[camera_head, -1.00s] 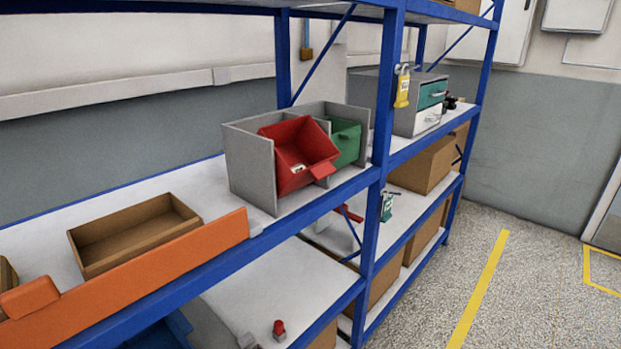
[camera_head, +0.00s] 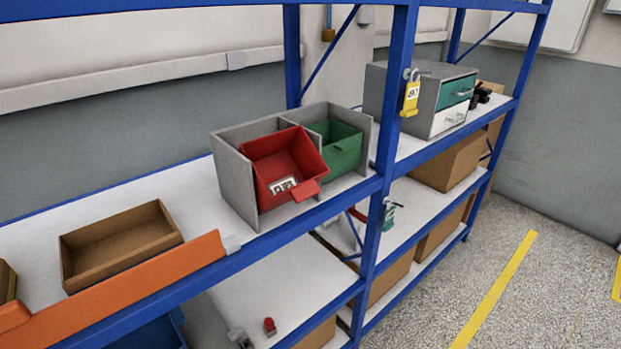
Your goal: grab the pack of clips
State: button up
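I cannot pick out a pack of clips for certain. A small white piece with dark marks (camera_head: 283,186) shows low inside the red bin (camera_head: 309,154). I cannot tell whether it is a pack or a label. The red bin is tilted forward in the left bay of a grey holder (camera_head: 232,181) on the middle shelf. A green bin (camera_head: 345,156) sits in the bay to its right. My gripper is not in view.
A brown open tray (camera_head: 121,246) stands left on the shelf, behind an orange bar (camera_head: 150,283) along the front edge. A grey drawer unit (camera_head: 436,98) stands right. Floor at right is clear.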

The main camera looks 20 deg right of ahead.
aim_at(274, 188)
jog(key=l+u, duration=0.35)
jog(key=l, duration=0.15)
jog(key=l+u, duration=0.35)
jog(key=l, duration=0.15)
jog(key=l+u, duration=0.3)
jog(key=l, duration=0.2)
jog(key=k, duration=0.05)
